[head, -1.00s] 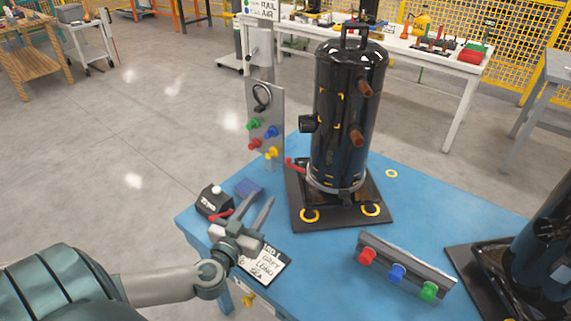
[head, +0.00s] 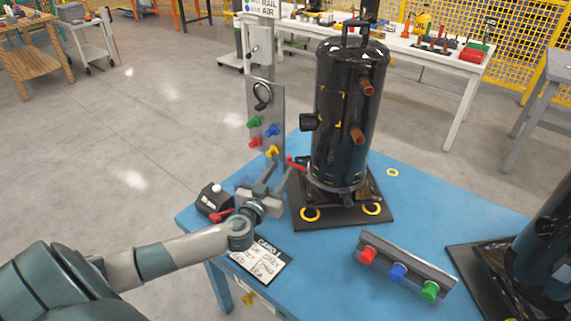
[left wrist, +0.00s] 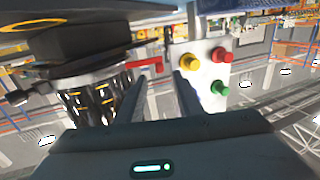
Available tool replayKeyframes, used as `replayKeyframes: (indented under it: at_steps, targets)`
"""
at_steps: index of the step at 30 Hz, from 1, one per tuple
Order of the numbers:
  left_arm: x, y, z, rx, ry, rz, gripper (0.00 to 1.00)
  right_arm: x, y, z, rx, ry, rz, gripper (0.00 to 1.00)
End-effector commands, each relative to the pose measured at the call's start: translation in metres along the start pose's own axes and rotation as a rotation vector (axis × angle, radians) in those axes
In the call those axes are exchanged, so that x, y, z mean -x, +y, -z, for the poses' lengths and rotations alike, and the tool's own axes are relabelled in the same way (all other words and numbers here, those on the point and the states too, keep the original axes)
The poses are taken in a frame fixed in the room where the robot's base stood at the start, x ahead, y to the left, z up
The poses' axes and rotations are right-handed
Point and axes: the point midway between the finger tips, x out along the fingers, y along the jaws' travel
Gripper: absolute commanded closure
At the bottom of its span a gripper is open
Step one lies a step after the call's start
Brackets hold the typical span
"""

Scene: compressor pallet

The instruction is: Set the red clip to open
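The red clip (head: 297,162) is a small red lever sticking out to the left from the band near the foot of the tall black compressor (head: 345,110). In the left wrist view the red clip (left wrist: 146,65) shows as a bent red bar just beyond the fingertips. My left gripper (head: 281,169) is just left of and a little below the clip, fingers pointing up towards it. In the left wrist view its fingers (left wrist: 161,78) are apart with nothing between them. I cannot tell whether a finger touches the clip. My right gripper is not in view.
A grey panel (head: 279,100) with coloured knobs stands behind my gripper. A black box (head: 210,200) with a white knob and a red part sits on the blue table (head: 330,252). A knob rail (head: 410,262) and a second black unit are at the right.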

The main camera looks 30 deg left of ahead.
Motion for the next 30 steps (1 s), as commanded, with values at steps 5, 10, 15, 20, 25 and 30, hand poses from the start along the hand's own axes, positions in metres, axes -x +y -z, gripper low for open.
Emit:
replayKeyframes:
  at_steps: [5, 10, 15, 20, 25, 30]
  targets:
    - [-0.028, 0.000, 0.000, 0.001, 0.001, 0.001, 0.67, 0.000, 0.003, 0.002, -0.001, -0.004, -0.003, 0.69]
    - [-0.042, 0.000, -0.001, 0.002, -0.001, 0.000, 0.67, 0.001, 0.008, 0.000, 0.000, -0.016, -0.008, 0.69]
    - [-0.047, 0.000, 0.000, 0.002, -0.001, 0.000, 0.67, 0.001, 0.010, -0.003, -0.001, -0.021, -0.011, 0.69]
    - [-0.047, 0.000, 0.000, 0.001, -0.001, 0.000, 0.67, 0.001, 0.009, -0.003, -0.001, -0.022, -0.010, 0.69]
    - [-0.047, 0.000, 0.000, 0.001, -0.001, 0.000, 0.89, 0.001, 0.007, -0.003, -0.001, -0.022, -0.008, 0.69]
    - [-0.047, 0.000, 0.000, 0.001, -0.001, -0.001, 1.00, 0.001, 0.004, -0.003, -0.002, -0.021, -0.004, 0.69]
